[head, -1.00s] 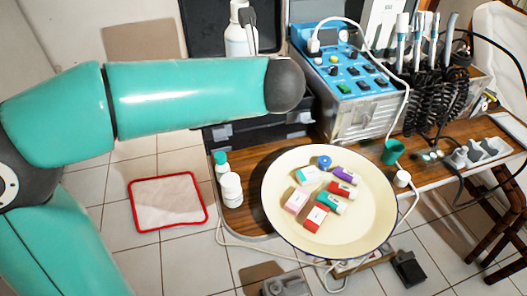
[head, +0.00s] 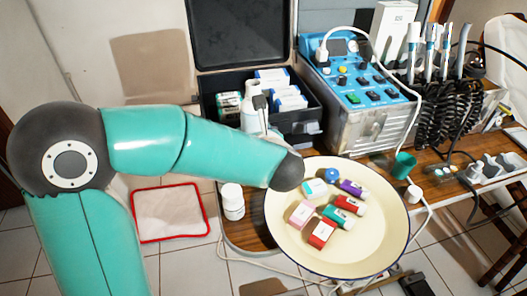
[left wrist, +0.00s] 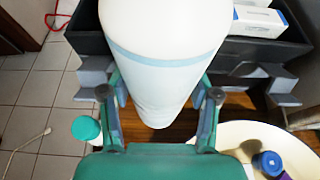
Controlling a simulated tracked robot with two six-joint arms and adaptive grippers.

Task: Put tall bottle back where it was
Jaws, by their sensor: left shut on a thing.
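The tall bottle is white (head: 249,118) and stands near upright in front of the open black case in the head view. My left gripper (head: 261,104) is shut on it; only a dark part shows there, with the forearm covering the bottle's lower end. In the left wrist view, the tall bottle (left wrist: 160,45) with a pale blue band lies between the fingers of my left gripper (left wrist: 160,96). Its lower end is over the brown wooden table (left wrist: 182,128). I cannot tell whether it touches the table. My right gripper is not in view.
A small white bottle (head: 232,203) stands at the table's left edge; a teal-capped bottle (left wrist: 87,130) shows in the wrist view. A cream basin (head: 375,250) with several small boxes is at right. The black case (head: 318,112) and blue control unit (head: 365,85) stand behind.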

